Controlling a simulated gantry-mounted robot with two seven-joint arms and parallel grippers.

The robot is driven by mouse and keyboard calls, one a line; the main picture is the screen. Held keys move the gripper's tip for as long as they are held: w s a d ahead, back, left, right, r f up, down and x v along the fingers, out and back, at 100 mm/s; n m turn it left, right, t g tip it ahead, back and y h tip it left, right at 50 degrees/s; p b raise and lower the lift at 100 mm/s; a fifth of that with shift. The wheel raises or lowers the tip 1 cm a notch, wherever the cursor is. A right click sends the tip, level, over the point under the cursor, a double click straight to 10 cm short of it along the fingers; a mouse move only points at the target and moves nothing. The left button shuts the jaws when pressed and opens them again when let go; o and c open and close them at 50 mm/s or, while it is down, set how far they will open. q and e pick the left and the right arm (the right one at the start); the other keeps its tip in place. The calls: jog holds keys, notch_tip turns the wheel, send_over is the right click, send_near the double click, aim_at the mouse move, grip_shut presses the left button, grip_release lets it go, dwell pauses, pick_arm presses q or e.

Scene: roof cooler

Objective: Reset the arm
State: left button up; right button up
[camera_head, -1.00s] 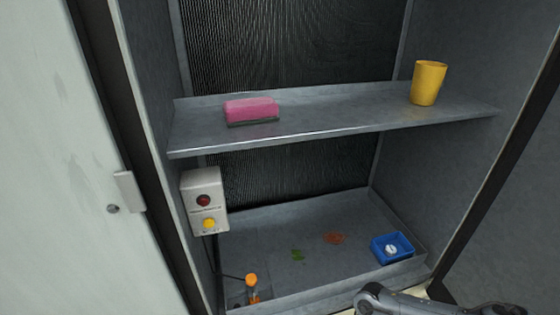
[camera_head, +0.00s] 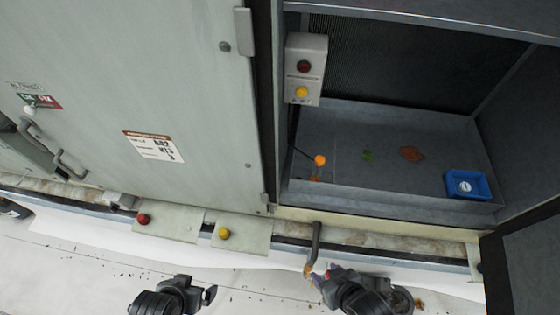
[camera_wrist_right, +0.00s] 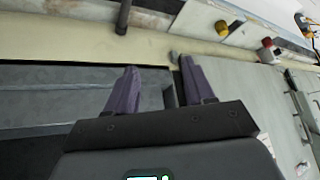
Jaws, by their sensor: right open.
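My right gripper (camera_head: 317,277) is in front of the cabinet, just below the lower end of a dark bent pipe (camera_head: 316,243). In the right wrist view its two purple fingers (camera_wrist_right: 160,88) stand apart with nothing held between them. My left gripper (camera_head: 206,295) is at the bottom of the head view, left of the right one, over the pale roof. Only part of it shows, and I cannot tell whether its jaws are apart.
The open cabinet holds a blue tray (camera_head: 453,190), a grey switch box (camera_head: 311,84), an orange float (camera_head: 320,160) and leaves (camera_head: 411,153). A large pale door (camera_head: 180,60) stands left. Two plates with a red knob (camera_head: 143,219) and yellow knob (camera_head: 224,233) lie below it.

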jog(key=s+d+r+m+g+h, duration=0.2)
jog(key=d+r+m+h, duration=0.15)
jog(key=d, duration=0.55)
notch_tip(320, 180, up, 14)
jog(key=n+p, duration=0.1)
jog(key=p, duration=1.3)
jog(key=shift+s+f+y, duration=0.2)
jog(key=shift+s+y, duration=0.15)
jog(key=shift+s, duration=0.1)
jog(key=shift+o, duration=0.4)
